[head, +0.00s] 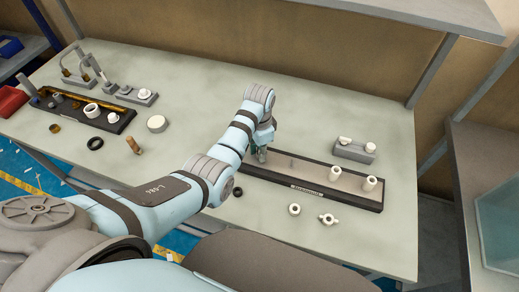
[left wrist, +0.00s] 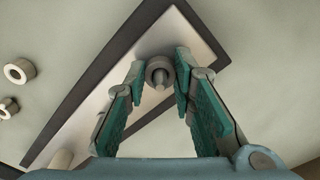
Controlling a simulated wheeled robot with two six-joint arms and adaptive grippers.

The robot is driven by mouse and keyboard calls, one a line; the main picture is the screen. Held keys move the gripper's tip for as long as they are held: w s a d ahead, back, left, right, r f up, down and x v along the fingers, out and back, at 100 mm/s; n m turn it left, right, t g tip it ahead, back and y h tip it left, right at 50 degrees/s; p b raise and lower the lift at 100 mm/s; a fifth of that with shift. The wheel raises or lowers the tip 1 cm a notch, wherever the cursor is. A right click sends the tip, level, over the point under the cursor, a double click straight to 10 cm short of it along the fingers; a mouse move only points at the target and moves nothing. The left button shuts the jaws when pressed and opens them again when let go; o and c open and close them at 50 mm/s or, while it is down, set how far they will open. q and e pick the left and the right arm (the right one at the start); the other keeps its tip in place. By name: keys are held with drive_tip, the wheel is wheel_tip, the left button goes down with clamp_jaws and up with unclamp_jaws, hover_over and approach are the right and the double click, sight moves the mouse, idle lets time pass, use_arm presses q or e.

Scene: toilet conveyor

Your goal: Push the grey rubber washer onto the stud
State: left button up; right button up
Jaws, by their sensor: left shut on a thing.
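My left gripper (head: 262,155) is over the left end of the long dark-edged plate (head: 312,188). In the left wrist view its teal fingers (left wrist: 158,80) are closed in on the grey rubber washer (left wrist: 159,63), one finger on each side. The washer's round face and hole show between the fingertips, above the pale plate (left wrist: 110,105). A short grey stud (left wrist: 161,81) shows at the washer's hole; I cannot tell how far the washer sits on it. In the head view the gripper hides the washer. My right gripper is not in view.
Two white cylinders (head: 335,173) stand on the plate's right part, with a thin pin (head: 291,163) nearer the gripper. A grey block (head: 355,150) stands behind. A dark tray (head: 85,110) is at left.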

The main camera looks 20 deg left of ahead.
use_arm(q)
drive_tip(key=o, duration=0.8)
drive_tip(key=shift+o, duration=0.2)
wheel_tip(320, 180, up, 8)
drive_tip(key=shift+f, duration=0.25)
